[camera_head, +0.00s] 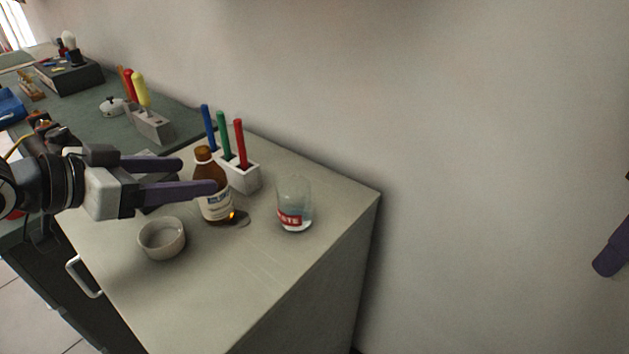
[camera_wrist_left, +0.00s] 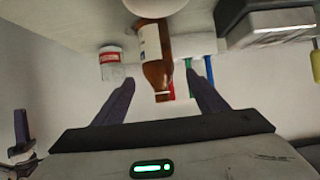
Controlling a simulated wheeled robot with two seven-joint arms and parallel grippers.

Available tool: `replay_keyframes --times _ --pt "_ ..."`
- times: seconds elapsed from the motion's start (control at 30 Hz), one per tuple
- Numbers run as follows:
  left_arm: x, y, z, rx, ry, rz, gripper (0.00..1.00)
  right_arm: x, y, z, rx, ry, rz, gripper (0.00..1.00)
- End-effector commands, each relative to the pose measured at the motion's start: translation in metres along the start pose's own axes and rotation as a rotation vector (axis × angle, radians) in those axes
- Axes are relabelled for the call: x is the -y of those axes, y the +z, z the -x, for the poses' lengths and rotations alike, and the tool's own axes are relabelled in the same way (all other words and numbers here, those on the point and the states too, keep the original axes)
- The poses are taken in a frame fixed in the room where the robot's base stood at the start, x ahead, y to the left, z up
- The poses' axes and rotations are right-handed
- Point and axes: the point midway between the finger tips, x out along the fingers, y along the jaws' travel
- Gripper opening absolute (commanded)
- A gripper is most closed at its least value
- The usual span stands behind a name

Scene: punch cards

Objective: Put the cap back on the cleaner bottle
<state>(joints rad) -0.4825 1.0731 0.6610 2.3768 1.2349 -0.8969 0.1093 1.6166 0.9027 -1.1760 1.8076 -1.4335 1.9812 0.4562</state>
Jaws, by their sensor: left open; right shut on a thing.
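In the left wrist view the bottle (camera_wrist_left: 156,50) lies between the two fingers, with gaps on both sides. My right gripper (camera_head: 612,250) shows only partly at the right edge, away from the cabinet. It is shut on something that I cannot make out. I see no cap.
A grey bowl (camera_head: 162,239) stands in front of the bottle, a clear labelled glass (camera_head: 294,206) to its right. Behind is a white holder (camera_head: 243,177) with blue, green and red sticks. The cabinet's front right is clear. A wall stands behind.

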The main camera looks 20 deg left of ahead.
Motion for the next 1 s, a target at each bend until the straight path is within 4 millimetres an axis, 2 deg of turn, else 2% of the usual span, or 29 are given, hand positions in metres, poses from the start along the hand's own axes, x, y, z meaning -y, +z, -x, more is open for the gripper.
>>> replay_keyframes --times 0.1,0.3,0.77,1.0 --pt "0.000 0.001 -0.021 0.003 0.000 -0.006 0.66 0.000 0.000 -0.006 0.000 0.000 0.000 0.03" --pt "0.000 0.001 -0.040 0.001 0.000 -0.003 0.66 0.000 0.000 -0.011 0.000 0.000 0.000 0.03" --pt "0.000 0.001 -0.045 0.000 -0.001 0.000 0.66 0.000 0.000 -0.012 0.000 0.000 0.000 0.03" --pt "-0.001 0.004 -0.064 -0.003 -0.001 -0.002 0.66 0.000 0.000 -0.022 0.000 0.000 0.000 0.03"
